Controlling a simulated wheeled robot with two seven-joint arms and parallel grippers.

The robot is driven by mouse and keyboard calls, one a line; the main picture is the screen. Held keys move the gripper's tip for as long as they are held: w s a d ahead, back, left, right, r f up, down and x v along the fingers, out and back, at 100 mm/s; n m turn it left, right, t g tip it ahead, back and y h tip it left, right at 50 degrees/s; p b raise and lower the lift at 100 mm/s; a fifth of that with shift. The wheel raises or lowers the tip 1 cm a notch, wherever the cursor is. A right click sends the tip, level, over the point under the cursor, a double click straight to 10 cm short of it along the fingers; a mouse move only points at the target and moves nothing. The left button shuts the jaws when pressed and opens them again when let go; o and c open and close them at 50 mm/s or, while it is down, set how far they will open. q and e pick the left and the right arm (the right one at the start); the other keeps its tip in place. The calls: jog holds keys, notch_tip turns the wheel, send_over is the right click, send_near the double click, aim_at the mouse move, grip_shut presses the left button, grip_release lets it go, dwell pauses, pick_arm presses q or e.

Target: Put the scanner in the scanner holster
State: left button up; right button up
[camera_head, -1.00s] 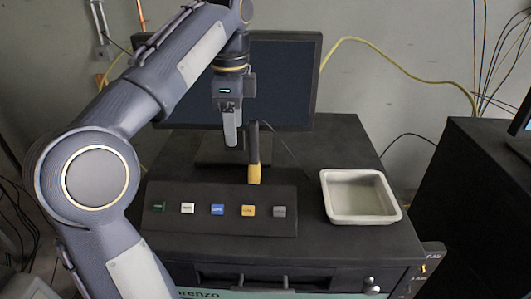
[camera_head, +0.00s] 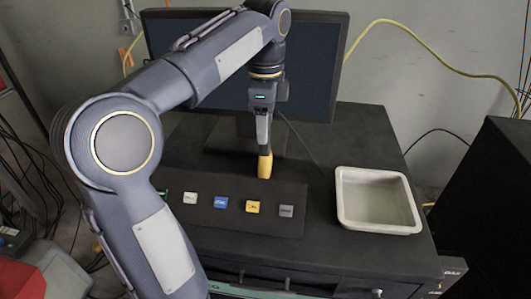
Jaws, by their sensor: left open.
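A slim upright object with a yellow lower part (camera_head: 265,166) stands on the black cabinet top behind the button panel; it may be the scanner. Its dark upper part is mostly hidden by my left gripper (camera_head: 264,142). My left gripper points down, open, with its fingers at or just in front of that upper part. I cannot tell whether they touch it or stand around it. I cannot make out a scanner holster for certain. My right gripper is not in view.
A black panel with several coloured buttons (camera_head: 221,202) lies in front of the yellow object. A white tray (camera_head: 378,222) sits to the right. A monitor (camera_head: 320,70) stands behind. A dark cabinet (camera_head: 485,190) is at far right. Cables hang along the wall.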

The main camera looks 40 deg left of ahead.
pick_arm(q)
jog(key=shift+f, duration=0.65)
grip_shut()
